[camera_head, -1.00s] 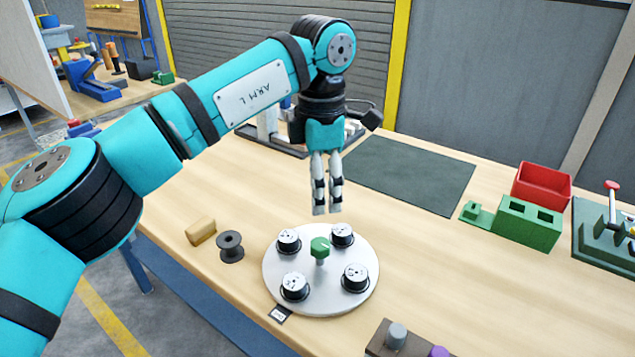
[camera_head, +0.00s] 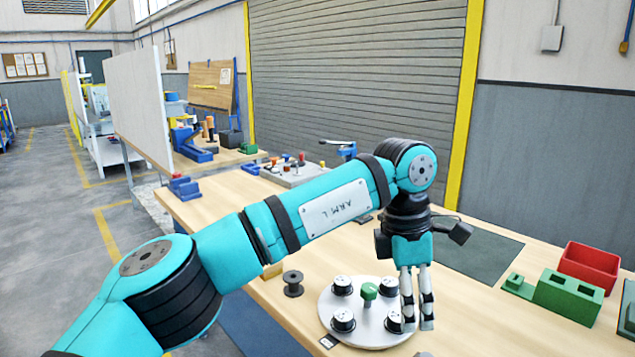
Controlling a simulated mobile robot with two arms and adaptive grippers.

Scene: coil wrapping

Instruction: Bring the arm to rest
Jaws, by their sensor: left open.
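My left arm (camera_head: 336,208) comes in from the left, bent at the elbow, with its hand pointing down. My left gripper (camera_head: 417,326) is open and empty, its fingers close together in the picture. In the picture the fingers overlap the right edge of the round silver plate (camera_head: 369,316). I cannot tell how high they are above it. The plate has a green knob (camera_head: 369,291) in its middle and several black coil cups with white tops around it. My right gripper is not in view.
A black spool (camera_head: 293,284) stands left of the plate. A dark mat (camera_head: 478,253) lies behind the gripper. A green block (camera_head: 567,296) and a red bin (camera_head: 590,266) are at the right. A grey fixture board (camera_head: 297,172) stands at the table's far left.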

